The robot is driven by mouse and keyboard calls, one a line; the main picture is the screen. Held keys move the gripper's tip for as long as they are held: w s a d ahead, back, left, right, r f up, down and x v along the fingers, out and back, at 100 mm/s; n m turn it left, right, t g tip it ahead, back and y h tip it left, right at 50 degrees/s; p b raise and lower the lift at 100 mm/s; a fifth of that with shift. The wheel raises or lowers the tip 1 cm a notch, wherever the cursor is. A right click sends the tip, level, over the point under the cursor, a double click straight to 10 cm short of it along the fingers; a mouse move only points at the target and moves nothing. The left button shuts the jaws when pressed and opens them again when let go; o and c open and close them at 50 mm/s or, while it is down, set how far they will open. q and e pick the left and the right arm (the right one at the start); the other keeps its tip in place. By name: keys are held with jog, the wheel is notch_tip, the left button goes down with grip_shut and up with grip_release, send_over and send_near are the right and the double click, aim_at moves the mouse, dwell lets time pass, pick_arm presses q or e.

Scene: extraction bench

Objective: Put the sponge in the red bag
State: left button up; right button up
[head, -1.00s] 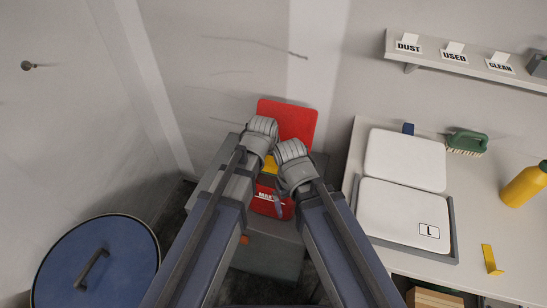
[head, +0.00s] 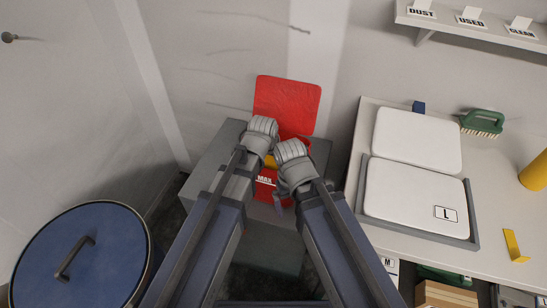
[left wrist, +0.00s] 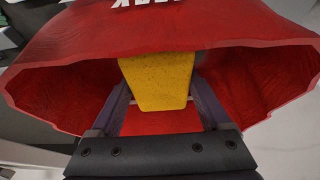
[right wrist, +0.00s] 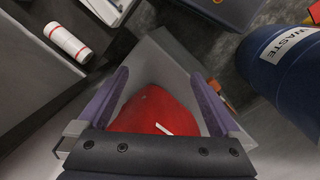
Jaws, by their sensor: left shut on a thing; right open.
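The red bag (head: 266,188), marked MAX, stands on a grey block with its red flap (head: 287,103) raised behind it. The yellow sponge (left wrist: 158,82) is between the fingers of my left gripper (left wrist: 160,95), at the bag's wide open mouth in the left wrist view. A bit of the sponge (head: 270,161) shows in the head view between my two grippers. My right gripper (right wrist: 158,75) is open, with the red bag (right wrist: 152,112) in view beyond its fingers; I cannot tell whether they touch it. The fingertips are mostly hidden in the head view.
The grey block (head: 210,165) is close to the wall. A blue lidded bin (head: 110,265) stands at lower left. The bench at right holds white lidded trays (head: 415,140), a green brush (head: 483,122) and a yellow bottle (head: 535,172).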

pick_arm(q)
jog(key=shift+f, duration=0.4)
jog(key=o, duration=1.3)
jog(key=shift+r, duration=0.15)
jog(key=p+v, duration=0.7)
jog(key=shift+s+r, duration=0.15)
jog(key=shift+r, duration=0.2)
notch_tip(320, 180, up, 10)
jog(key=p, duration=1)
jog(key=shift+f, duration=0.1)
jog(key=shift+f, duration=0.1)
